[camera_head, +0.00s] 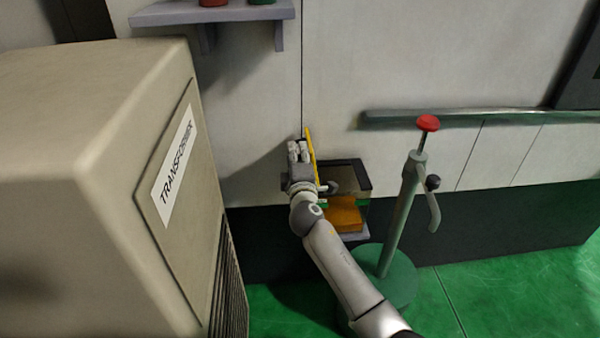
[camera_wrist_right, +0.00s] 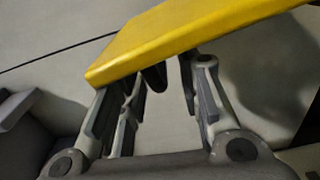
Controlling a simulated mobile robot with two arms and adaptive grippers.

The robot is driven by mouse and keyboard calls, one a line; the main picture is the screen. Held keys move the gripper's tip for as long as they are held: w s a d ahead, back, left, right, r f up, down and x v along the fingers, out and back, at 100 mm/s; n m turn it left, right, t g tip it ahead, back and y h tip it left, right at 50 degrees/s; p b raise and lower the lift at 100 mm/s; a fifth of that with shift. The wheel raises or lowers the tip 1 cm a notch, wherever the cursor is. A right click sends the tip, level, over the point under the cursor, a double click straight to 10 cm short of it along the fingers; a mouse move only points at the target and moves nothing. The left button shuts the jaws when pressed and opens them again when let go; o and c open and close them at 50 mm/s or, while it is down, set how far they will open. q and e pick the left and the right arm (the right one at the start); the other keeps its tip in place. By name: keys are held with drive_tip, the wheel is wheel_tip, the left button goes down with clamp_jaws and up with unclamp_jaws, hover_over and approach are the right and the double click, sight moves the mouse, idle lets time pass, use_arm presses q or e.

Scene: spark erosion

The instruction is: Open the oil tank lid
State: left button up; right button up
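The oil tank (camera_head: 362,178) is a small dark-rimmed box against the wall, with its top showing uncovered. Its yellow lid (camera_head: 311,150) stands raised, nearly upright and almost edge-on, at the tank's left side. My right gripper (camera_head: 298,149) is just left of the lid, close against it; the head view does not show whether they touch. In the right wrist view the yellow lid (camera_wrist_right: 180,38) crosses in front of the fingertips. The right gripper's fingers (camera_wrist_right: 160,85) are apart there, with wall visible between them. My left gripper is not in view.
A beige transformer cabinet (camera_head: 95,180) fills the left side. A green stand with a red knob (camera_head: 428,123) and a side handle is close right of the tank. An orange piece (camera_head: 343,213) is below the tank's rim. A shelf (camera_head: 210,13) hangs above. Green floor (camera_head: 520,280) lies open at right.

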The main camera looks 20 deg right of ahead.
drive_tip(key=v, duration=1)
drive_tip(key=shift+s, duration=0.2)
drive_tip(key=shift+d+f, duration=0.1)
drive_tip(key=shift+f, duration=0.1)
drive_tip(key=s+a+f+m+g+y, duration=0.1)
drive_tip(key=s+f+g, duration=0.1)
drive_tip(key=f, duration=0.9)
drive_tip(key=s+f+g+y, duration=0.2)
drive_tip(key=f+g, duration=0.1)
drive_tip(key=f, duration=0.9)
drive_tip(key=s+f+m+g, duration=0.3)
drive_tip(key=s+f, duration=0.8)
drive_tip(key=f, duration=0.5)
drive_tip(key=s+d+f+m+g, duration=0.1)
drive_tip(key=s+f, duration=0.5)
drive_tip(key=s, duration=0.7)
drive_tip(key=s+d+f+m+g+y, duration=0.1)
drive_tip(key=s+f+m+g, duration=0.3)
drive_tip(key=s, duration=0.9)
drive_tip(key=s+d+f+m+g+p, duration=0.1)
drive_tip(key=s+d+f+m+g, duration=0.1)
drive_tip(key=s+f, duration=0.7)
drive_tip(key=s+m+g, duration=0.1)
drive_tip(key=s, duration=0.3)
drive_tip(key=shift+f, duration=0.25)
